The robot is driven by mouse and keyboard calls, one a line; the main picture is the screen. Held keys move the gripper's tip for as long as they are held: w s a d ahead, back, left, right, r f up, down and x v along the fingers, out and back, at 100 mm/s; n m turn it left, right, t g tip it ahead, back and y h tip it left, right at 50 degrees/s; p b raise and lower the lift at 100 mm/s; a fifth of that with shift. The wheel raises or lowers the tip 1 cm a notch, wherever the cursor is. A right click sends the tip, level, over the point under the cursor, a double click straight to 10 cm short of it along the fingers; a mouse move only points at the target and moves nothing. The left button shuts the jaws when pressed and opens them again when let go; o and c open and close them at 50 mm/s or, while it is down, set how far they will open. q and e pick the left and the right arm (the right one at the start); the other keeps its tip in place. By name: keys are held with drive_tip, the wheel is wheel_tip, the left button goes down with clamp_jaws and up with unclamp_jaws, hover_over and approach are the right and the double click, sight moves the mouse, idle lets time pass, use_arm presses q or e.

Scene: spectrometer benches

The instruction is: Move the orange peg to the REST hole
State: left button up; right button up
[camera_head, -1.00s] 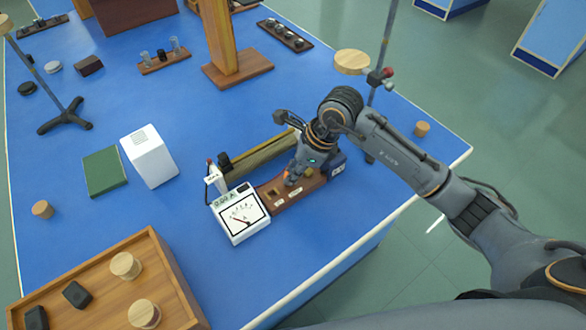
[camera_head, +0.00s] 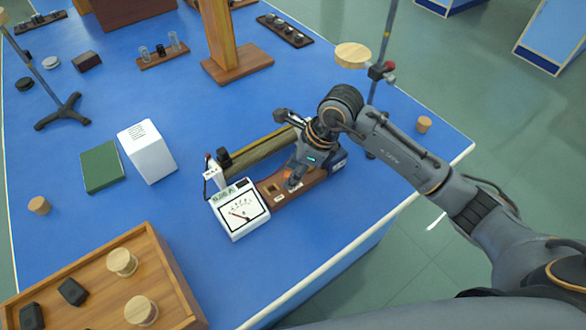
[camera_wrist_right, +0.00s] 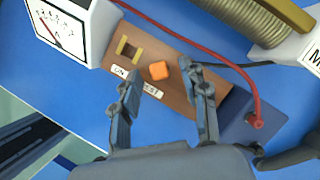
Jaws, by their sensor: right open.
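The orange peg (camera_wrist_right: 158,70) stands on the brown wooden board (camera_wrist_right: 178,52), just behind the REST label (camera_wrist_right: 152,90). It sits where the REST hole would be, and the hole itself is hidden under it. A square slot with a yellowish rim (camera_wrist_right: 129,47) by the ON label (camera_wrist_right: 120,72) looks empty. My right gripper (camera_wrist_right: 163,76) is open, its two fingers apart on either side of the peg with gaps between. In the head view my right gripper (camera_head: 292,183) is low over the board, with a bit of orange beside it. My left gripper is not in view.
A white meter (camera_head: 240,212) stands left of the board. A coil (camera_wrist_right: 250,22) lies behind it, and a red wire (camera_wrist_right: 235,68) crosses the board's far side. A wooden tray (camera_head: 165,262) is at the front left. A white box (camera_head: 148,152) stands further left.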

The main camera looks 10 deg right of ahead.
drive_tip(key=v, duration=1.2)
drive_tip(key=shift+s, duration=0.1)
